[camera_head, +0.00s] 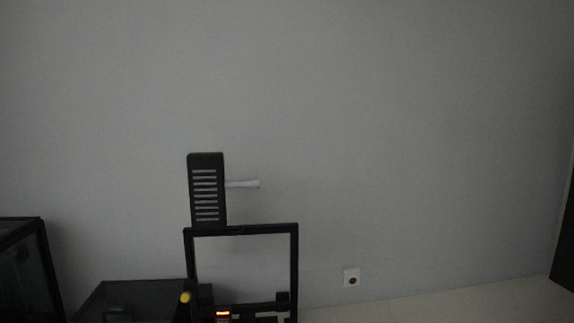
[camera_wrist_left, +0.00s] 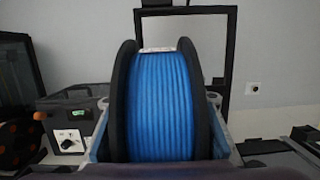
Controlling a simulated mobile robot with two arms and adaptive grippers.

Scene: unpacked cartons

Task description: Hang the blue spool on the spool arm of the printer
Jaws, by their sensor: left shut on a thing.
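The blue spool (camera_wrist_left: 163,100), with blue filament between black flanges, fills the middle of the left wrist view. It stands upright with its rim towards the camera. My left gripper (camera_wrist_left: 160,152) is shut on it; grey finger parts show on both sides and the grip itself is partly hidden. The printer (camera_head: 297,262) is a black upright frame in the head view; it also shows behind the spool in the left wrist view (camera_wrist_left: 231,60). The spool arm (camera_head: 242,184) is a pale rod pointing right from a slotted black holder (camera_head: 207,190) above the frame. The rod is bare. My right gripper is not in view.
A dark box (camera_head: 125,298) stands left of the printer, and a black-framed case (camera_head: 38,250) is at the far left. A grey unit with a knob (camera_wrist_left: 70,141) is left of the spool. A wall socket (camera_head: 351,278) is right of the printer. The space right of the rod looks clear.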

